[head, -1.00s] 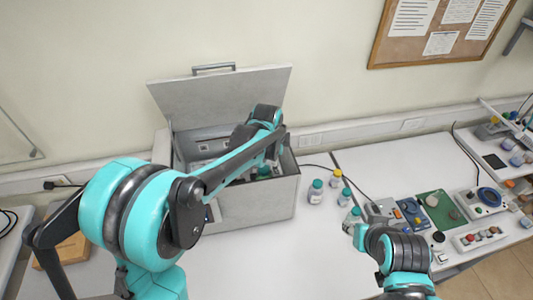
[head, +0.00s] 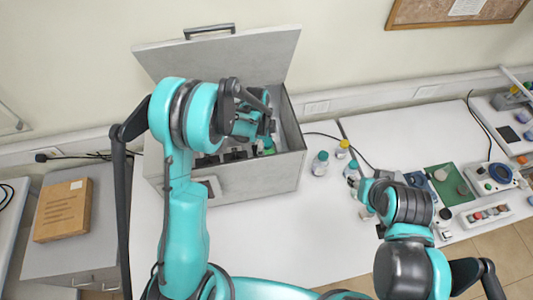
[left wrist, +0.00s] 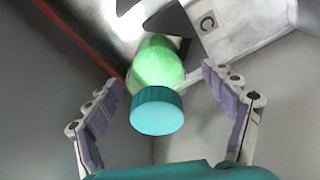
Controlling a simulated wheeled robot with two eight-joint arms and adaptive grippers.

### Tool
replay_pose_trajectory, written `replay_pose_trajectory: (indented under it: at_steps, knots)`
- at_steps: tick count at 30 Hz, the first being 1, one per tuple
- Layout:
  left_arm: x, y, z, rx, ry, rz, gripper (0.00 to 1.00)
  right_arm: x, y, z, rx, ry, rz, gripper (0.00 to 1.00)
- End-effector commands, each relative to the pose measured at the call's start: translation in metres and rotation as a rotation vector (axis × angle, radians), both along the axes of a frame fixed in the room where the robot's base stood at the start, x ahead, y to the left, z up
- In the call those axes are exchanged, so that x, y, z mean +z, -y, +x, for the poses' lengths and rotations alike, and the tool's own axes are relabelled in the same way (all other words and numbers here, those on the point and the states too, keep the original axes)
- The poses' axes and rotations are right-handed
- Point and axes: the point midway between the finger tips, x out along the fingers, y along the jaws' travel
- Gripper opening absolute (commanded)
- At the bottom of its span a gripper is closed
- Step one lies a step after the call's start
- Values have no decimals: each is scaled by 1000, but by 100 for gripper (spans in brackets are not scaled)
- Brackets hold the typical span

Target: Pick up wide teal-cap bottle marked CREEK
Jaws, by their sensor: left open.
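In the left wrist view a bottle with a wide teal cap (left wrist: 157,111) and a bright green body (left wrist: 158,62) lies between the two fingers of my left gripper (left wrist: 165,108). The fingers are spread and a gap shows on both sides of the cap. No writing on this bottle can be read. In the head view my left gripper (head: 258,138) is down inside the open grey box (head: 250,178), and a bit of green (head: 267,151) shows beside it. My right gripper (head: 358,184) is over the table right of the box; its fingers are too small to judge.
A plate marked C (left wrist: 207,22) shows in the wrist view. Instruments crowd the table's right side.

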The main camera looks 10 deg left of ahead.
Motion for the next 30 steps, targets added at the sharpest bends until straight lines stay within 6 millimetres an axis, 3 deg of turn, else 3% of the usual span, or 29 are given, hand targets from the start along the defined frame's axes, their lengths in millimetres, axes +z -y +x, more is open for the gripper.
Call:
replay_pose_trajectory:
  at_steps: [3, 9, 11, 17, 18, 30]
  knots:
    - [-16, 2, 0, -1, 0, 0, 83, -9, 0, 0, 0, 0, 0, 40]
    - [-15, 2, 0, 0, 0, 0, 83, -7, 0, 0, 0, 0, 0, 40]
    - [-15, 2, 0, 0, 0, 0, 70, -7, 0, 0, 0, 0, 0, 40]
    - [-15, 2, 0, 0, 1, 0, 17, -7, 0, 0, 0, 0, 0, 40]
    - [-15, 2, 0, 0, 1, 0, 13, -7, 0, 0, 0, 0, 0, 40]
    - [-4, 2, 0, 0, 1, 0, 13, -8, 0, 0, 0, 0, 0, 40]
